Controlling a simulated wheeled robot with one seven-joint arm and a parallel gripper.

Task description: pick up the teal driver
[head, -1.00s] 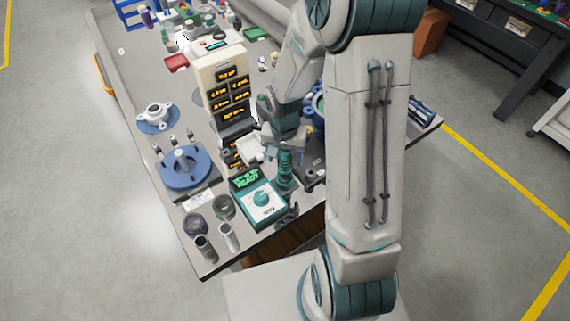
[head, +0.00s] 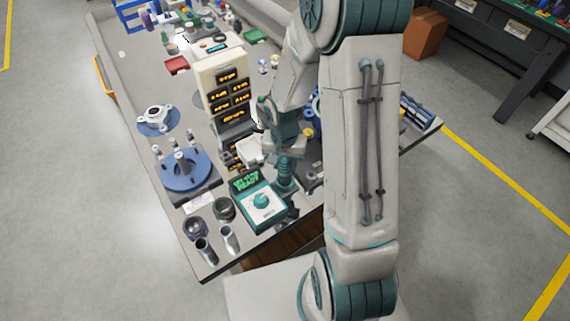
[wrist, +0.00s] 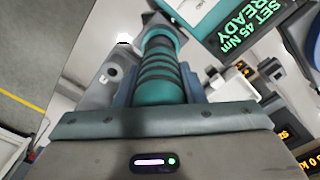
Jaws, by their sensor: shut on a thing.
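The teal driver (head: 286,178) stands roughly upright near the table's front edge, just right of a teal-and-white torque box. In the wrist view the driver (wrist: 160,75) shows as a teal grip with dark bands, running away from the camera between the fingers. My gripper (head: 287,157) is shut on the driver from above, and in the wrist view my gripper (wrist: 160,98) has a finger on each side of it. The driver's top is hidden by the gripper. I cannot tell whether its lower end touches its stand or the table.
The torque box (head: 262,201) reads "SET 45 Nm READY". A tall cream display unit (head: 222,72) stands behind it. A blue round fixture (head: 184,170), a dark ring (head: 224,208) and metal cylinders (head: 229,238) are to the left. The floor left of the table is clear.

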